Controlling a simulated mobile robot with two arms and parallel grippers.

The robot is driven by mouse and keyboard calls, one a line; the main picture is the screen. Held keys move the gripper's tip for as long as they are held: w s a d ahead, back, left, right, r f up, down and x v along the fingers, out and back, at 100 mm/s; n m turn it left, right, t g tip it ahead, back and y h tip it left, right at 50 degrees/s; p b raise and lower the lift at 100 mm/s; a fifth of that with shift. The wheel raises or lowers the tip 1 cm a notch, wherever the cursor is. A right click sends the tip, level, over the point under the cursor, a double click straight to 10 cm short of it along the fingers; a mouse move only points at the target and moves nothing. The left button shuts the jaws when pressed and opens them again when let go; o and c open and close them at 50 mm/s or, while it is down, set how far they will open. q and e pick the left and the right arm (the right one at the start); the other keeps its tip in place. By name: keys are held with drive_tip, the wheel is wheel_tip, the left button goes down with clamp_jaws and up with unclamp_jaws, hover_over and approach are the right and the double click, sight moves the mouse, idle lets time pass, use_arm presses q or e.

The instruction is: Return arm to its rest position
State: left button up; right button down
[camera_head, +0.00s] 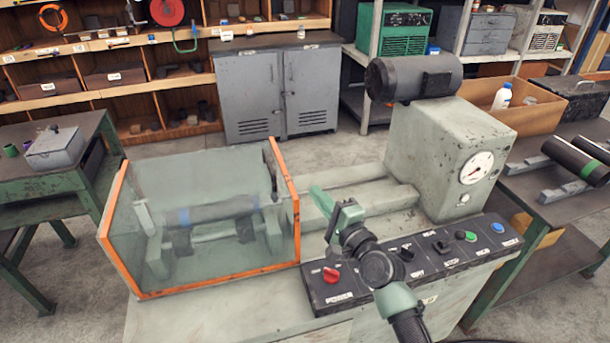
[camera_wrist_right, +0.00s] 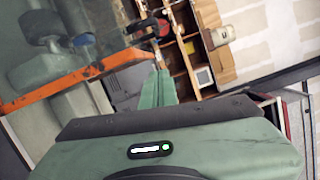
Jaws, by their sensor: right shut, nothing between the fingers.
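My right gripper (camera_head: 318,192) is over the test bench (camera_head: 215,320), just right of the clear guard's orange edge. Its green fingers are together with nothing between them. The fingers also show shut in the right wrist view (camera_wrist_right: 160,87). My right arm comes in from the bottom right, over the control panel. A dark pipe with a blue band (camera_head: 210,213) lies behind the clear guard (camera_head: 130,240), apart from the gripper. The pipe's details are blurred by the guard. My left gripper is not in view.
The control panel (camera_head: 425,258) has a red knob (camera_head: 331,275) and several buttons close to my right arm. A grey machine housing with a gauge (camera_head: 476,168) stands behind it. A side table (camera_head: 560,200) with dark pipes is at right, a green workbench (camera_head: 60,170) at left.

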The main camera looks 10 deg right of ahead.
drive_tip(key=s+a+f+n+g, duration=0.2)
drive_tip(key=s+f+n+g, duration=0.2)
drive_tip(key=s+f+n, duration=0.3)
drive_tip(key=s+a+f+n+g, duration=0.35)
drive_tip(key=s+f+n, duration=0.2)
drive_tip(key=s, duration=0.35)
drive_tip(key=s+d+f+n+g+h, duration=0.3)
drive_tip(key=s+d, duration=0.1)
drive_tip(key=s, duration=0.6)
drive_tip(key=s+d+f+n+g+h, duration=0.2)
drive_tip(key=s+d+n+g, duration=0.15)
drive_tip(key=s, duration=0.75)
wheel_tip(320, 180, down, 27)
drive_tip(key=g+b, duration=0.1)
drive_tip(key=g, duration=0.1)
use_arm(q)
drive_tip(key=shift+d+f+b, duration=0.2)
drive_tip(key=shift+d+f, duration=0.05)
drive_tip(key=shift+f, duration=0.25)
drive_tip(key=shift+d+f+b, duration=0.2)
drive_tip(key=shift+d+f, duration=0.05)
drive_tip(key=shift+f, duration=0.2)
use_arm(e)
drive_tip(key=s+d+f, duration=0.2)
drive_tip(key=s+f, duration=1.5)
drive_tip(key=s, duration=0.1)
drive_tip(key=shift+d+f+n+g, duration=0.2)
drive_tip(key=shift+d+n+g, duration=0.1)
drive_tip(key=shift+d+g, duration=0.1)
